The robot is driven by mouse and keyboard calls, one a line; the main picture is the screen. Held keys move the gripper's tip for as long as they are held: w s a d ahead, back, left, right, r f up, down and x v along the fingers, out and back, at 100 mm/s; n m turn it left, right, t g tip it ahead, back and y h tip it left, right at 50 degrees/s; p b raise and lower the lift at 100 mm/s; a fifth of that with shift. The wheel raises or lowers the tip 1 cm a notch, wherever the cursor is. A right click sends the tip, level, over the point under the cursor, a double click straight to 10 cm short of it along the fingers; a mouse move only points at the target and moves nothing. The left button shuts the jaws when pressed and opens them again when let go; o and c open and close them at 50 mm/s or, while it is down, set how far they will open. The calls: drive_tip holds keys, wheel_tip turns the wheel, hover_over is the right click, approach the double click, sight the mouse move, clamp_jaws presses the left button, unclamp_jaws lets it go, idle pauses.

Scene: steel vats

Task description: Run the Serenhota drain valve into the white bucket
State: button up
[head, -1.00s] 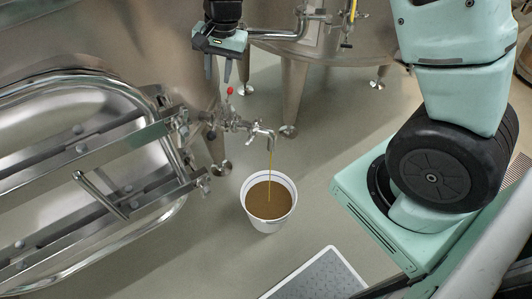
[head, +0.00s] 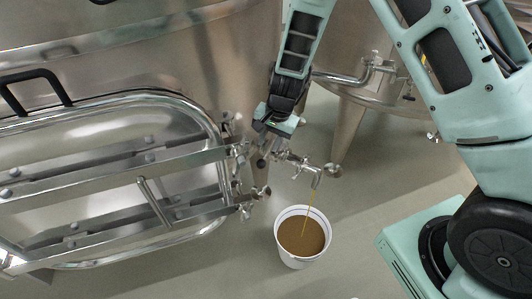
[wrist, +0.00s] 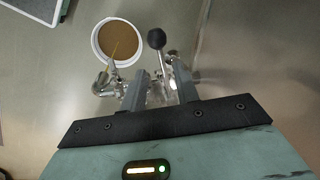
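The drain valve (head: 292,158) is a steel fitting low on the vat, with a downturned spout (head: 316,174). A thin stream of brown liquid runs from it into the white bucket (head: 300,262) on the floor. Brown liquid fills the bucket to a little below its rim; it also shows in the wrist view (wrist: 97,48). My gripper (wrist: 158,68) is open at the valve. In the wrist view a dark ball knob (wrist: 156,38) shows just past and between its fingers, with no clear contact. In the head view my arm partly hides the valve.
A steel vat door with rails (head: 100,185) stands left of the valve. A second vat (head: 352,110) with its own pipe and legs stands behind to the right. The floor (head: 350,215) right of the bucket is clear.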

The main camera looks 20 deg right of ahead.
sight(264, 158)
drive_tip(key=f, duration=0.3)
drive_tip(key=a+f, duration=0.1)
drive_tip(key=f, duration=0.1)
drive_tip(key=shift+w+f, duration=0.3)
drive_tip(key=shift+w, duration=0.05)
clamp_jaws()
